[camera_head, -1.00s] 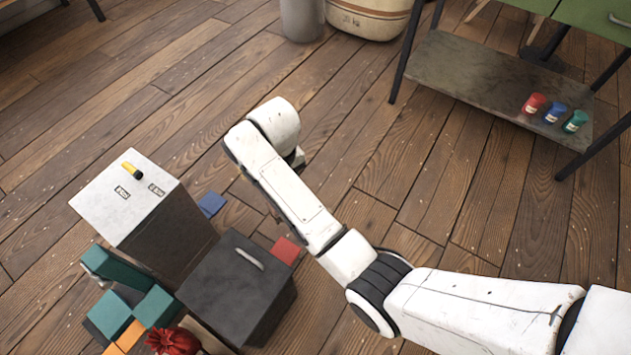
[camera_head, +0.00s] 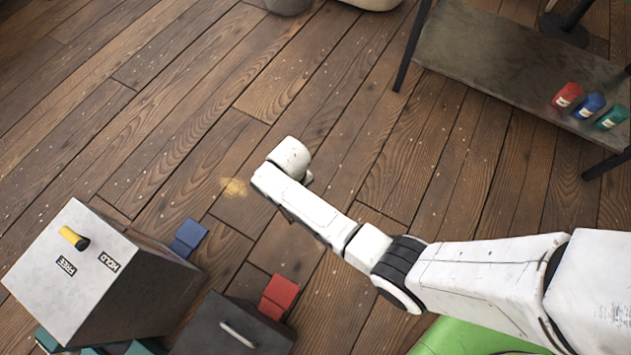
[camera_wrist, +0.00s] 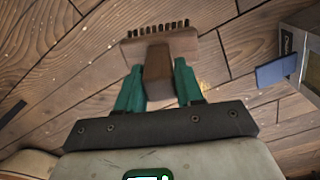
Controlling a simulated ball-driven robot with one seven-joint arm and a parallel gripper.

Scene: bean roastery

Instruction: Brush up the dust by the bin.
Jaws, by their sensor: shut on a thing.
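My gripper (camera_wrist: 158,82) has teal fingers shut on the brown handle of a brush (camera_wrist: 160,45) in the wrist view. The brush's wooden head with dark bristles points away from the gripper, above the plank floor. In the head view the gripper and brush are hidden behind my white arm. A tan patch of dust (camera_head: 234,187) lies on the floor just left of my arm's end. A grey cylindrical container (camera_head: 288,5), perhaps the bin, is cut off at the top edge. I cannot tell whether the bristles touch the floor.
A pale-topped box (camera_head: 70,262) with a yellow lever and a dark box (camera_head: 230,335) stand lower left. A blue pad (camera_head: 189,236) and a red pad (camera_head: 279,296) lie beside them. A low metal shelf (camera_head: 490,60) holds three small containers, upper right. Floor left of the dust is clear.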

